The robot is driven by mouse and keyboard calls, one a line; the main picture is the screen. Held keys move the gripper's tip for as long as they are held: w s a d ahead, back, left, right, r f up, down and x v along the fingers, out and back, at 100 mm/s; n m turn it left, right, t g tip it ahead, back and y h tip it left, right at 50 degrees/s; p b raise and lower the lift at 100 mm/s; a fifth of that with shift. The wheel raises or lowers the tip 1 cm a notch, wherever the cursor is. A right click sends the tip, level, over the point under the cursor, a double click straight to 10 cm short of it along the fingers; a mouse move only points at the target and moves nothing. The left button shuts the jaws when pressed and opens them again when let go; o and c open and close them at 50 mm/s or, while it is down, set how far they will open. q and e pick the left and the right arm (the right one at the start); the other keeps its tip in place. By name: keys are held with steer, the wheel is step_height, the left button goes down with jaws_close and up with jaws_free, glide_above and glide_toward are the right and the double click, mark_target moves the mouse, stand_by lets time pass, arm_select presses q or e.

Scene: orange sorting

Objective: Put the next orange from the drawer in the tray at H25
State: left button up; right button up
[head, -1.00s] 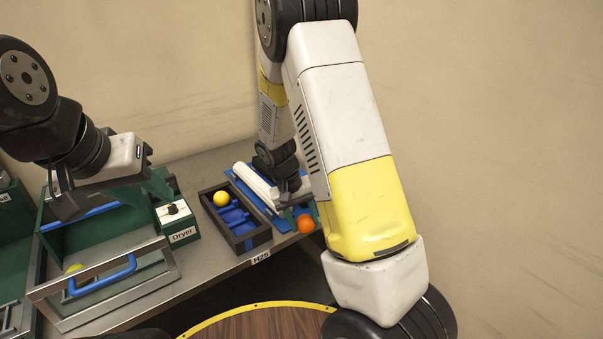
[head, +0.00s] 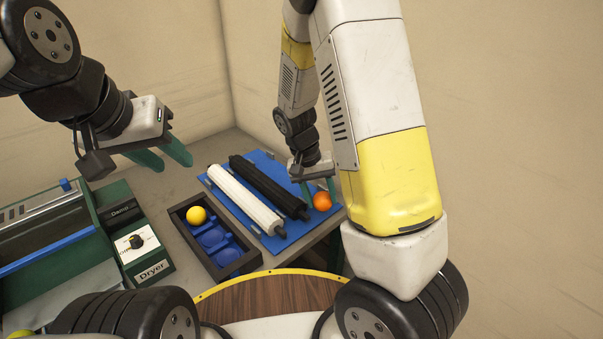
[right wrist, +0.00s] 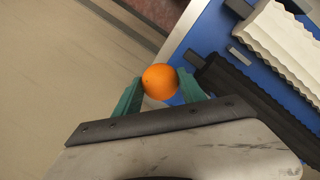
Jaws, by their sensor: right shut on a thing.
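An orange (head: 322,201) is held between the green fingers of my right gripper (head: 308,190), above the right edge of the blue board. In the right wrist view the orange (right wrist: 160,81) sits between the fingertips of my right gripper (right wrist: 157,90). The dark tray (head: 224,271) has blue round pockets; a yellow ball-like fruit (head: 196,215) sits in its far pocket and the other visible pockets are empty. My left gripper (head: 165,160) is empty, its green fingers apart, above the bench left of the tray. The H25 label is not visible now.
A blue board (head: 215,190) carries a white ridged roller (head: 243,200) and a black one (head: 268,188), right of the tray. The Dryer box (head: 140,255) and green housing stand left. A yellow fruit (head: 20,334) shows at the lower left.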

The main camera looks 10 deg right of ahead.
steer(key=w, duration=0.7)
steer(key=shift+w+d+f, duration=0.2)
steer(key=shift+w+f, duration=0.15)
steer(key=shift+f, duration=1.8)
steer(key=shift+f, duration=0.1)
steer(key=o, duration=1.1)
steer(key=shift+o, duration=0.2)
